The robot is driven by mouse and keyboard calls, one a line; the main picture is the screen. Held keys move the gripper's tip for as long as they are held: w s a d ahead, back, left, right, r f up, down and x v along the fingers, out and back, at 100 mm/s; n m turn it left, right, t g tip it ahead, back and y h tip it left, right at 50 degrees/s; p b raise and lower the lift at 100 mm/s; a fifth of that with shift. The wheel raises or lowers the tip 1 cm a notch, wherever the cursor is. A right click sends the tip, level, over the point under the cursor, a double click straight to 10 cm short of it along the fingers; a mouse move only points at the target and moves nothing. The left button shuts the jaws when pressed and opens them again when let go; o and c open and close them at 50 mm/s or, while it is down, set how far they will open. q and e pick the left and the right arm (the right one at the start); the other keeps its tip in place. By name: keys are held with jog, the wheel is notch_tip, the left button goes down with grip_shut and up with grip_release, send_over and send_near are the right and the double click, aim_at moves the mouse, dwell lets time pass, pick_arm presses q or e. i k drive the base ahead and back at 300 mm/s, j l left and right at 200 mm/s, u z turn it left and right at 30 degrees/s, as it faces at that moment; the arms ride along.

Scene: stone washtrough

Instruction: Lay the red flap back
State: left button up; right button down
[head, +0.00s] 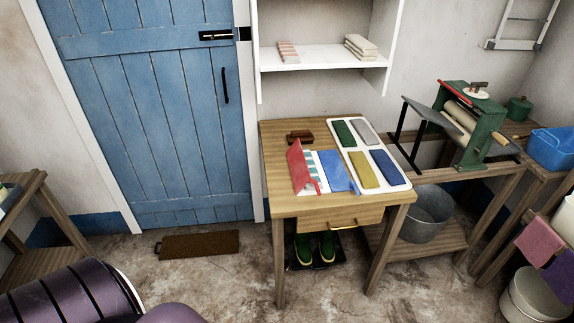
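The red flap (298,165) is on the left side of a small folder-like object on the wooden table (283,206). It looks raised and steeply tilted, not flat. A blue flap (335,171) lies to its right, and a striped strip (314,168) of white, red and blue shows between them. A small red tab sits near the front of the strip. Neither gripper is in view, and nothing touches the red flap.
A white tray (349,187) with green, grey, yellow and blue pads lies right of the flaps. A brown block (299,137) is behind them. A green roller press (466,125) stands farther right. Open floor lies in front of the blue door (155,110), with a brown mat (200,243).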

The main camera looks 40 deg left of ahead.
aim_at(300, 173)
jog(key=i+l+u, duration=0.1)
jog(key=u, duration=0.3)
jog(key=l+u, duration=0.2)
jog(key=u, duration=0.2)
jog(key=l+u, duration=0.2)
jog(key=u, duration=0.2)
jog(key=l+u, duration=0.2)
jog(key=u, duration=0.25)
jog(key=i+l, duration=0.05)
